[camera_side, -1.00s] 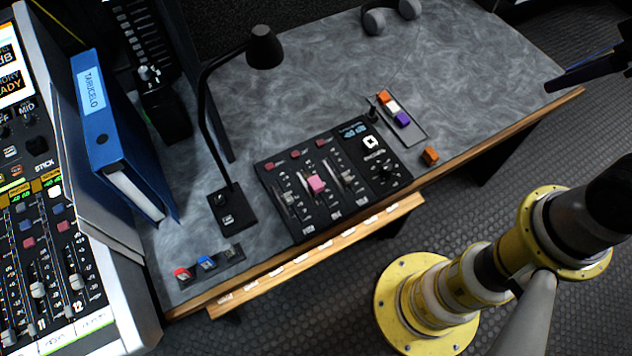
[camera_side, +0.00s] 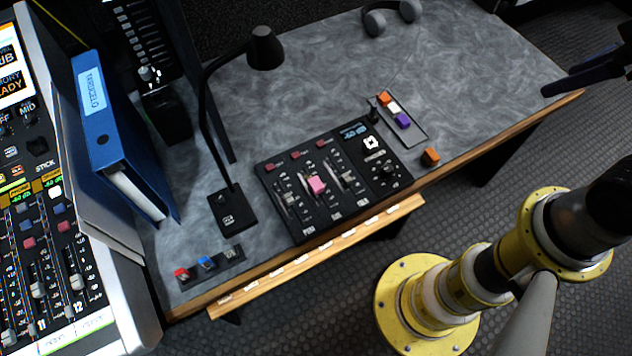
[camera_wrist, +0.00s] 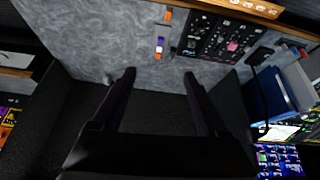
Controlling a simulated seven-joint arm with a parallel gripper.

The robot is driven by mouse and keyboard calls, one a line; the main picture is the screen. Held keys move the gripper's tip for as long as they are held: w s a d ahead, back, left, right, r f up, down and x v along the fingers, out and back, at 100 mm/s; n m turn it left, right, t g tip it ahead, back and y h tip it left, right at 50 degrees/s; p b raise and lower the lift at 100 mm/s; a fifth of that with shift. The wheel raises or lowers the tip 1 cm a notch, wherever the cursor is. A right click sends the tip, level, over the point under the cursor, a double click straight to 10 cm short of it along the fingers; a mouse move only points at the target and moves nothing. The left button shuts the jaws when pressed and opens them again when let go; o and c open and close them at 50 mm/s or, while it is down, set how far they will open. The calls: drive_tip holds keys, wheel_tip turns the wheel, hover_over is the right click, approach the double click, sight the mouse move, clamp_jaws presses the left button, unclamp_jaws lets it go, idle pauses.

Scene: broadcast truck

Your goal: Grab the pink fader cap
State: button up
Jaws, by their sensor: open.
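The pink fader cap (camera_side: 316,185) sits on the middle slider of a black fader panel (camera_side: 268,178) on the grey desk. It also shows small in the wrist view (camera_wrist: 233,46), toward the upper right. My gripper (camera_wrist: 158,75) is open and empty in the wrist view, its two dark fingers apart and well away from the cap. In the side view part of my gripper (camera_side: 590,72) shows at the right edge, over the desk's right end.
A tray (camera_side: 415,128) of orange, white and purple caps and a loose orange cap (camera_side: 431,157) lie right of the panel. A desk lamp (camera_side: 232,207) and blue binder (camera_side: 120,150) stand left. Red and blue caps lie at the front left. Headphones (camera_side: 375,22) lie at the back.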

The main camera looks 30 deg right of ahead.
drive_tip(key=w+a+r+n+y, duration=0.1)
drive_tip(key=w+a+r+n, duration=0.2)
drive_tip(key=w, duration=0.4)
drive_tip(key=w+a+r+n, duration=0.2)
drive_tip(key=w+n, duration=0.3)
drive_tip(key=w, duration=0.1)
drive_tip(key=n+g+h, duration=0.1)
drive_tip(key=n+g, duration=0.5)
drive_tip(key=n, duration=0.3)
hover_over(316, 183)
wheel_tip(316, 183, down, 24)
wheel_tip(316, 183, down, 14)
drive_tip(key=shift+r, duration=0.2)
clamp_jaws()
